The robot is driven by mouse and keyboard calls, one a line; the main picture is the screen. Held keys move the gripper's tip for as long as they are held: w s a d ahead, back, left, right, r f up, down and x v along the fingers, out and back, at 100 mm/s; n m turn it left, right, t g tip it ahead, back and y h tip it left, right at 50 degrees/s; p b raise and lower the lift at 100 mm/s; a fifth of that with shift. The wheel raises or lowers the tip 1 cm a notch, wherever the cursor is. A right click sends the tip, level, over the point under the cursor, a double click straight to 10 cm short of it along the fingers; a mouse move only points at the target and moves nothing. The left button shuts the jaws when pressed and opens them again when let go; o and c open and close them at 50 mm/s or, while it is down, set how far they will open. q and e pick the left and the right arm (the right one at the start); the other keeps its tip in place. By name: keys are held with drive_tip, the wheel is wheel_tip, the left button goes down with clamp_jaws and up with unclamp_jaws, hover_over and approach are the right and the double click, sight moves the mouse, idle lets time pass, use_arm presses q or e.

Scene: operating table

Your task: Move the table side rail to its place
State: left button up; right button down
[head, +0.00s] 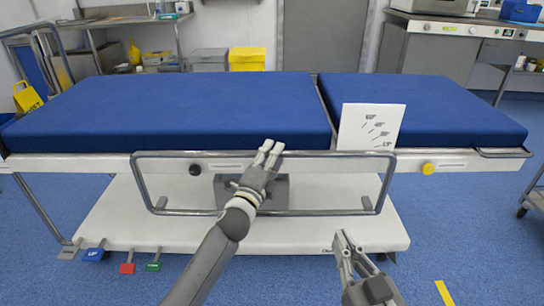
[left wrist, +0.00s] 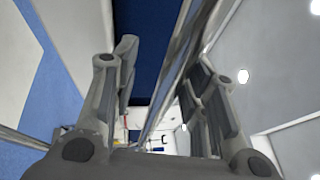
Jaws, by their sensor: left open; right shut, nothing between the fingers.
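The side rail (head: 330,154) is a grey metal tube frame. It hangs along the near side of the operating table, with its top bar just below the blue mattress (head: 190,105). My left gripper (head: 271,147) is at the middle of the top bar, fingers pointing toward the mattress. In the left wrist view a shiny bar (left wrist: 168,75) runs between the spread fingers of my left gripper (left wrist: 170,70), which is open; I cannot tell whether they touch it. My right gripper (head: 345,240) is shut and empty, below the rail's lower right part.
A black knob (head: 195,169) and a yellow knob (head: 428,168) sit on the table's white side. A white card (head: 368,126) with drawings stands at the mattress edge. Coloured pedals (head: 127,268) are at the base's lower left. A cart (head: 535,200) stands at the right.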

use_arm(q)
drive_tip(key=shift+s, duration=0.15)
drive_tip(key=v, duration=1.1)
drive_tip(key=shift+s+a, duration=0.2)
drive_tip(key=shift+s, duration=0.15)
drive_tip(key=shift+f, duration=0.1)
